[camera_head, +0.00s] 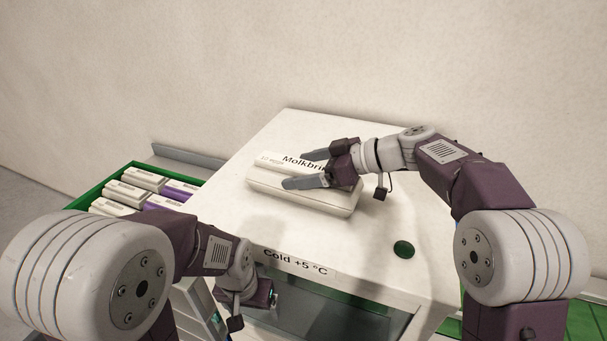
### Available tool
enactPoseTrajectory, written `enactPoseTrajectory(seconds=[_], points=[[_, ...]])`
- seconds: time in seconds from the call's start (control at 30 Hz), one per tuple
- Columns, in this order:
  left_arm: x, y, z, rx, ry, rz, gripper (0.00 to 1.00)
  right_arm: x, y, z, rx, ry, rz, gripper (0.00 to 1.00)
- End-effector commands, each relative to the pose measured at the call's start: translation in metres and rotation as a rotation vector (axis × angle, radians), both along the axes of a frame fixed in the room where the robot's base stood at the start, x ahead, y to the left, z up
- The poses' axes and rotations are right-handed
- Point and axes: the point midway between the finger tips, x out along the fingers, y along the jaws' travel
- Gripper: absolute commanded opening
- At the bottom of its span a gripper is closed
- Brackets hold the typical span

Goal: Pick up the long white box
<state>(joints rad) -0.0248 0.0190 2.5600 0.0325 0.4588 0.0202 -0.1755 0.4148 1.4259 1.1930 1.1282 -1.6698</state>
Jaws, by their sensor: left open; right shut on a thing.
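The long white box (300,197) lies on top of the white cabinet (275,130), with black lettering on its lid partly hidden by my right gripper. My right gripper (294,170) reaches in from the right, with one finger on the far side and one on the near side of the box's raised middle, and is shut on it. I cannot tell whether the box is lifted off the surface. My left gripper (262,298) is low in front of the cabinet's front edge, apart from the box; it is open.
A green crate (90,190) at the left holds several white and purple boxes. A dark green round disc (404,249) is on the cabinet top at the right. The front edge bears a "Cold +5 °C" label (295,263). A wall stands behind.

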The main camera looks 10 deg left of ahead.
Motion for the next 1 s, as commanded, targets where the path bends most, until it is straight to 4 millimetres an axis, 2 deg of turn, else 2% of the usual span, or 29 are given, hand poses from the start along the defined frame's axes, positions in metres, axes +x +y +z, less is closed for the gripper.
enactPoseTrajectory(seconds=[0.27,0.53,0.73,0.83,1.0], points=[[0.000,0.000,-0.010,0.000,0.000,0.000,0.85,0.000,0.000,0.036,0.003,-0.010,0.000,0.10],[0.000,0.000,-0.014,0.000,0.000,0.000,0.85,0.014,-0.048,0.067,0.002,-0.005,-0.005,0.10],[0.000,0.000,-0.004,0.000,0.000,0.000,0.85,0.025,-0.088,0.095,0.002,-0.005,-0.005,0.10],[0.000,0.000,0.002,0.000,0.000,0.000,0.85,0.028,-0.101,0.104,0.003,-0.002,-0.004,0.10],[0.000,0.000,0.005,0.000,0.000,0.000,0.85,0.030,-0.111,0.108,0.003,-0.002,-0.001,0.10]])
